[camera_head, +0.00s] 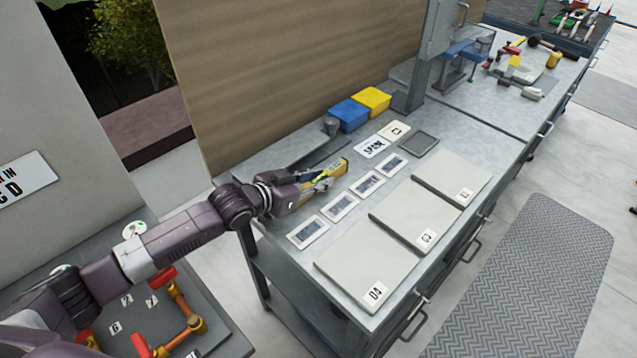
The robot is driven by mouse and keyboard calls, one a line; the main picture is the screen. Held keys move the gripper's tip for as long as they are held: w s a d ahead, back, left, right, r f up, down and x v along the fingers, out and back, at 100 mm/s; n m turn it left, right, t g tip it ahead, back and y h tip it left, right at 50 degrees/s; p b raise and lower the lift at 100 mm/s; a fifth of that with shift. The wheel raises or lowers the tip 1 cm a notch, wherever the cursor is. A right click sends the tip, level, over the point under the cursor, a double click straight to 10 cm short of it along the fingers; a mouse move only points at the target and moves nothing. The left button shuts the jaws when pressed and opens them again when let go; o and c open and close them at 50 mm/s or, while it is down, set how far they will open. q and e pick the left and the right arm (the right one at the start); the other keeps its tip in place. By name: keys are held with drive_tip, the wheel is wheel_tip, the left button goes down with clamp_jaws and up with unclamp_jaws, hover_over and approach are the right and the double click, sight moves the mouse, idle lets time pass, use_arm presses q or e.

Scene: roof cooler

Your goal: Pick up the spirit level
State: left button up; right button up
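The spirit level (339,168) is a yellow bar near the back left of the grey metal workbench. Its far end shows beyond my fingers, and its near part is partly hidden by my gripper. My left gripper (322,184) reaches in from the left and is at the level, with its fingers beside or around the bar. The view is too small to tell whether the fingers are closed on it, or whether the level touches the bench. My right gripper is not in view.
Several framed labels (341,206) lie in a row right of the level. Three pale panels (367,258) cover the bench front. Blue (349,114) and yellow (373,101) bins and a small dark cup (331,126) stand behind. A lower table with red-handled pipework (186,323) lies under my arm.

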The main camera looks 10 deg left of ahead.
use_arm(q)
clamp_jaws()
drive_tip(key=shift+r, duration=0.15)
